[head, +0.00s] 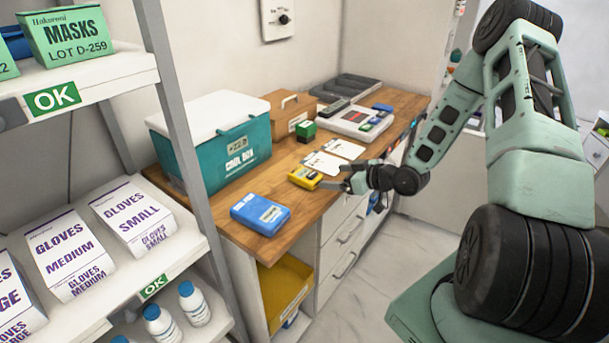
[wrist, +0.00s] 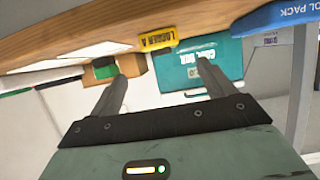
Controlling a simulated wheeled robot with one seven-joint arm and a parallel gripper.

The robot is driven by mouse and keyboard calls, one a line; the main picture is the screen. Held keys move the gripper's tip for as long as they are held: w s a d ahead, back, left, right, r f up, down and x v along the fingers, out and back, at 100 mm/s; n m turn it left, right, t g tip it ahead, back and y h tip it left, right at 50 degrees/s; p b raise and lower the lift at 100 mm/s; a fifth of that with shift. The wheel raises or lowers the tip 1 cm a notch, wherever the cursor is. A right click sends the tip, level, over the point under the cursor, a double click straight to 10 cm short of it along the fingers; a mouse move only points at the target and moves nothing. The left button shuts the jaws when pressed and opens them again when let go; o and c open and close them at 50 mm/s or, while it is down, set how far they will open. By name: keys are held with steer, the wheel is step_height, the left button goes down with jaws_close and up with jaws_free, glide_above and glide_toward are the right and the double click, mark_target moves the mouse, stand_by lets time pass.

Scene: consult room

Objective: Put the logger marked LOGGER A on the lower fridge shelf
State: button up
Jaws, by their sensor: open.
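The yellow logger (head: 305,177) lies on the wooden counter near its front edge. In the wrist view, which is upside down, the logger (wrist: 158,38) reads LOGGER A. My gripper (head: 342,184) is just right of the logger, at the counter's front edge. In the wrist view my gripper (wrist: 162,68) is open and empty, with the logger beyond and roughly between its fingers. I see no contact. No fridge shelf can be made out in either view.
A blue cool pack (head: 260,213) lies nearer on the counter (head: 285,160). Behind stand a teal cool box (head: 225,145), a cardboard box (head: 290,112) and a small green box (head: 306,131). White cards (head: 323,163) lie behind the logger. A stocked shelf rack (head: 180,120) stands left.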

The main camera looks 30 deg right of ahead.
mark_target(311, 173)
steer(key=x, duration=0.2)
steer(key=shift+w+a+f, duration=0.1)
steer(key=shift+w, duration=0.2)
steer(key=p+x, duration=0.3)
steer(key=x, duration=0.1)
steer(key=shift+w+a+r, duration=0.1)
steer(key=shift+a+r, duration=0.1)
steer(key=shift+r, duration=0.05)
steer(key=shift+w+a+f, duration=0.1)
steer(key=shift+w+f, duration=0.2)
steer(key=shift+w, duration=0.2)
steer(key=c, duration=1.2)
steer(key=shift+c, duration=0.2)
steer(key=shift+r, duration=0.15)
